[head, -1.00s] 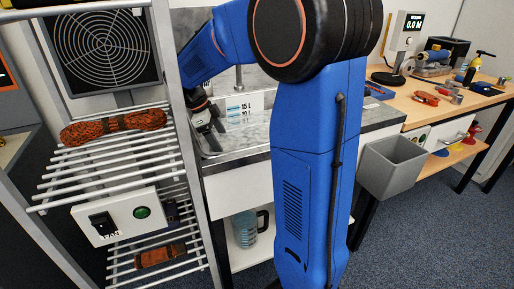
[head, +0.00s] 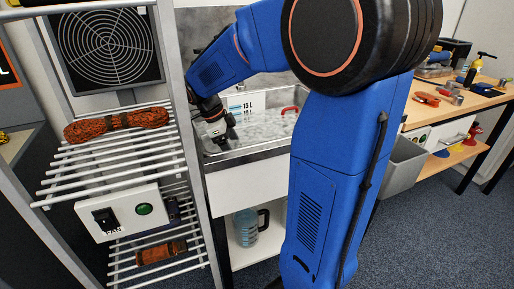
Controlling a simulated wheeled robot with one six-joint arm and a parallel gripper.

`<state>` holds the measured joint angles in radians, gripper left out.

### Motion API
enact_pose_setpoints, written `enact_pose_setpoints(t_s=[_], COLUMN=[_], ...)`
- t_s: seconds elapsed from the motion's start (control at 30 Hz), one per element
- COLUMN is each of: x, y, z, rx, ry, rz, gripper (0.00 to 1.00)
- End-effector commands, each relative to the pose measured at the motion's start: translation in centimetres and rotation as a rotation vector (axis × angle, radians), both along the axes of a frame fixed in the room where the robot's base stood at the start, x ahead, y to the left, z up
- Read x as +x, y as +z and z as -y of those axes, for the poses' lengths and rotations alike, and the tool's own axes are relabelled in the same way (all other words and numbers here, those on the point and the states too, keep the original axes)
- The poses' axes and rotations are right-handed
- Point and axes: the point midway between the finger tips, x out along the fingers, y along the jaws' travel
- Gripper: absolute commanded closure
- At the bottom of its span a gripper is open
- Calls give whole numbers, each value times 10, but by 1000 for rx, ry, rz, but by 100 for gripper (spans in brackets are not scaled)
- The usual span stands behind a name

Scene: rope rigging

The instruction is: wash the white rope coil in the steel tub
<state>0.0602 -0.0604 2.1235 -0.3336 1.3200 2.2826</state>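The steel tub (head: 262,148) is set into the counter behind my arm, with a grey, mottled surface inside it. A level label reading 15 L shows on its back wall. My gripper (head: 224,139) points down over the tub's left end, close to the rack's post. Its fingers are small and dark here, and I cannot tell whether they are open or shut, or hold anything. I cannot make out the white rope coil. My arm hides the tub's right part.
A wire rack (head: 125,155) at the left carries an orange-brown rope coil (head: 117,124) on its upper shelf and another (head: 161,252) below. A fan (head: 107,47) stands behind. A grey bin (head: 404,165) and a wooden bench (head: 462,106) are at the right.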

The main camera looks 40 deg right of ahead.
Motion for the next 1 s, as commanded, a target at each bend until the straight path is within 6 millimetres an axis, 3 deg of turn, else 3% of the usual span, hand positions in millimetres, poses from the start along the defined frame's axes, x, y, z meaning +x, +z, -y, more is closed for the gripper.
enact_pose_setpoints(t_s=[0.2, 0.53, 1.0], x=[-10, -11, 15], y=[0, -1, 1], z=[3, 3, -4], rx=[0, 0, -1], ry=[-2, -2, 0], rz=[1, 1, -1], gripper=[66, 66, 66])
